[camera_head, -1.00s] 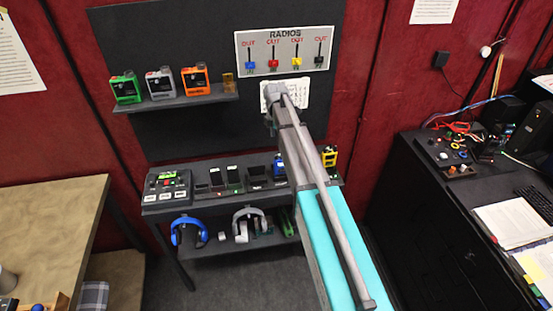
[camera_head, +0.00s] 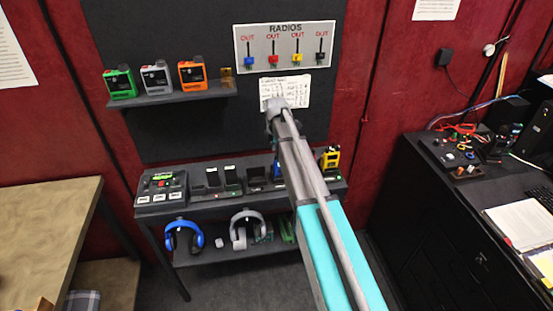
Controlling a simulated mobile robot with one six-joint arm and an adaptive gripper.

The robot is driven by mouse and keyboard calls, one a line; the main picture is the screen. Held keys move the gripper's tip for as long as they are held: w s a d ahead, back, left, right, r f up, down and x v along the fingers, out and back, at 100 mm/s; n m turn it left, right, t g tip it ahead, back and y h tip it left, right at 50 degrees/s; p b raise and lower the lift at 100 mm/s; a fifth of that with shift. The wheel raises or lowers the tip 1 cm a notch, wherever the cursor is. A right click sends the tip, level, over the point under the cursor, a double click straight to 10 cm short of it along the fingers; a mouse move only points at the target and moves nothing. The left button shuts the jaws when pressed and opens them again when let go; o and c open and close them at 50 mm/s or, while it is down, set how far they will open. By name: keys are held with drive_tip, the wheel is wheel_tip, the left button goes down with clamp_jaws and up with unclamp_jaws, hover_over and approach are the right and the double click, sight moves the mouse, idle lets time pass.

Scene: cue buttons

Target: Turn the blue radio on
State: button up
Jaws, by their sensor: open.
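The blue radio (camera_head: 277,172) stands among the chargers on the black shelf unit below the wall board. My arm hides most of it, so its knob and any light on it cannot be made out. My arm reaches up from the bottom of the head view, and its grey far end shows in front of the small paper under the RADIOS sign. No gripper fingers can be made out; my gripper is hidden behind the arm or out of view.
A yellow radio (camera_head: 330,159) stands right of my arm. Green (camera_head: 121,83), grey (camera_head: 157,78) and orange (camera_head: 192,73) radios sit on the upper shelf (camera_head: 180,98). Headphones (camera_head: 184,237) hang below. A wooden table (camera_head: 45,225) is left, a black desk (camera_head: 405,205) right.

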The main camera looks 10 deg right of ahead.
drive_tip(key=shift+f+b, duration=0.65)
drive_tip(key=shift+f, duration=0.3)
clamp_jaws()
